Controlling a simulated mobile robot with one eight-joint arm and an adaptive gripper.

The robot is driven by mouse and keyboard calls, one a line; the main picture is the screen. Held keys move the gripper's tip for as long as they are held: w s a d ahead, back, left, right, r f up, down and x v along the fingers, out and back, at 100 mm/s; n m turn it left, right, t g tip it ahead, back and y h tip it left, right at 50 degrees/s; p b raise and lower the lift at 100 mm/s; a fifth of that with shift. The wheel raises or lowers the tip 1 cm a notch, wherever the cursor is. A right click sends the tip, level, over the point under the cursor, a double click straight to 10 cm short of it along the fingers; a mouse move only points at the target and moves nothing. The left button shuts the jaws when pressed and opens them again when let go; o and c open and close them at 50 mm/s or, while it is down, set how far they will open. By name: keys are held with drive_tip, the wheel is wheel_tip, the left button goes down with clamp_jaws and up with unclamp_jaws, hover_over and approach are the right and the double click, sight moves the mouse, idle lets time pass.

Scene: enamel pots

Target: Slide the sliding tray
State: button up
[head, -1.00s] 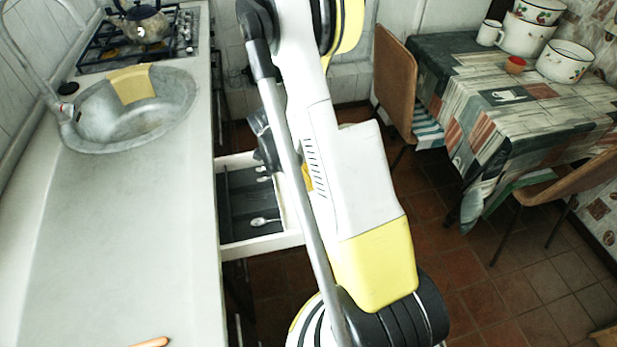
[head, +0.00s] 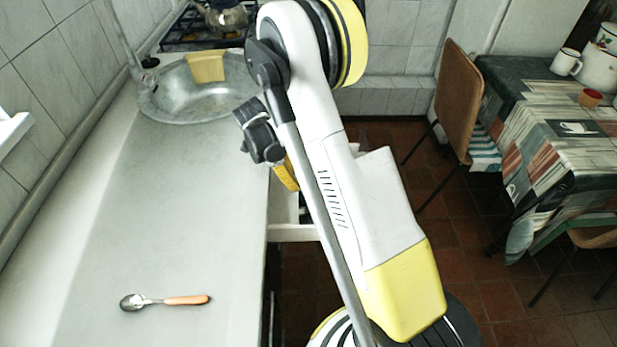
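The sliding tray appears to be the white-walled drawer (head: 290,233) projecting from under the counter's right edge in the head view. It stands open, but my arm hides most of its inside and its outer end. Only a strip of its near wall and dark interior shows. My gripper (head: 258,136) is dark and lies over the counter edge, just below the sink in the picture. It appears raised and apart from the drawer. Its fingers are too small and dark to tell their opening.
A spoon with an orange handle (head: 186,300) lies on the counter (head: 190,220). The sink (head: 165,98) and a kettle (head: 226,18) on the stove are beyond. A brown chair (head: 462,95) and a cloth-covered table (head: 560,150) stand right. Tiled floor between is clear.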

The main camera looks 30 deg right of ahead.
sight(279, 186)
drive_tip(key=shift+a+f, duration=0.1)
drive_tip(key=shift+a, duration=0.15)
drive_tip(key=o, duration=1.4)
drive_tip(key=shift+o, duration=0.2)
drive_tip(key=shift+w, duration=0.1)
drive_tip(key=v, duration=1.2)
drive_tip(key=shift+w, duration=0.1)
drive_tip(key=shift+c, duration=0.2)
